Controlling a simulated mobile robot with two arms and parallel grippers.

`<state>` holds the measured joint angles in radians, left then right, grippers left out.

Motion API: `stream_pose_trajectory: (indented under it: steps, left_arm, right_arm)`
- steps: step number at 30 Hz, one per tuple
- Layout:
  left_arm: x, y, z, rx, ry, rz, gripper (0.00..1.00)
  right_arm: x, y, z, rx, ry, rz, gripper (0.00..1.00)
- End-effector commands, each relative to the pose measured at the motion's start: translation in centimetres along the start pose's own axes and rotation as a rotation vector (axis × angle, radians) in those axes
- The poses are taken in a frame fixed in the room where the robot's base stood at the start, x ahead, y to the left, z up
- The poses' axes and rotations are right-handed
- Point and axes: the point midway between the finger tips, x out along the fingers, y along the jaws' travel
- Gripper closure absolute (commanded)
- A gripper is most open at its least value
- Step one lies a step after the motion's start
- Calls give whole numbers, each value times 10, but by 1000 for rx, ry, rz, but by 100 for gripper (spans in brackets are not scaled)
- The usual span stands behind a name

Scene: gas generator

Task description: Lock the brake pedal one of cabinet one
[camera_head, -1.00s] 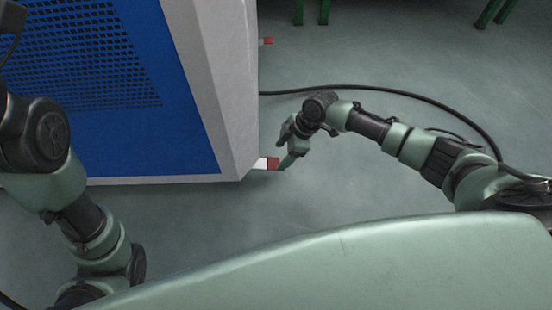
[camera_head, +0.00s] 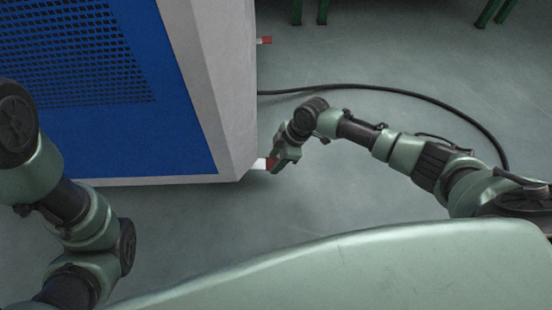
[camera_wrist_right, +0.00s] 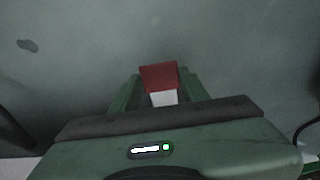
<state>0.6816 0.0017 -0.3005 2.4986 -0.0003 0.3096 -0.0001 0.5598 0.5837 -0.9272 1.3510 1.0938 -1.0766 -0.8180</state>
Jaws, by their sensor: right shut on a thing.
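The cabinet (camera_head: 190,60), blue with a grey side, stands at the left of the head view. A red-and-white brake pedal (camera_head: 262,163) sticks out low at its near corner. My right gripper (camera_head: 275,165) is at this pedal and shut on it. In the right wrist view the pedal (camera_wrist_right: 160,78) lies between the two green fingers of the gripper (camera_wrist_right: 159,88), red end outward and white part nearer the palm. In the head view the gripper partly hides the pedal's red end. My left arm shows at the left, but its gripper is out of view.
A second red-and-white pedal (camera_head: 264,40) sticks out farther back on the same cabinet side. A black cable (camera_head: 400,92) curves across the grey floor behind my right arm. Green legs (camera_head: 310,12) stand at the far edge. The floor right of the cabinet is otherwise clear.

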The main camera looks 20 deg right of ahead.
Motion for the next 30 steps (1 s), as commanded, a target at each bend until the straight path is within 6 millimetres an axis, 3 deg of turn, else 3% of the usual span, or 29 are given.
stream_pose_trajectory:
  steps: [8, 19, 20, 21, 22, 30]
  left_arm:
    - [-12, 3, -4, 0, -3, 1, 64]
    - [-5, 3, -8, 2, 17, 7, 64]
    - [-5, 3, -8, 2, 17, 7, 64]
    - [-5, 3, -8, 2, 17, 7, 64]
    - [-5, 3, -8, 2, 17, 7, 64]
    - [-6, 3, -7, 2, 13, 6, 64]
  right_arm:
    - [18, -1, 8, 6, 102, -4, 100]
    - [26, 0, 12, 1, 101, -1, 100]
    - [26, -1, 12, 1, 101, -1, 49]
    - [26, -1, 12, 1, 101, -1, 38]
    - [26, 0, 12, 1, 101, -1, 33]
    - [25, 0, 10, 0, 104, -1, 33]
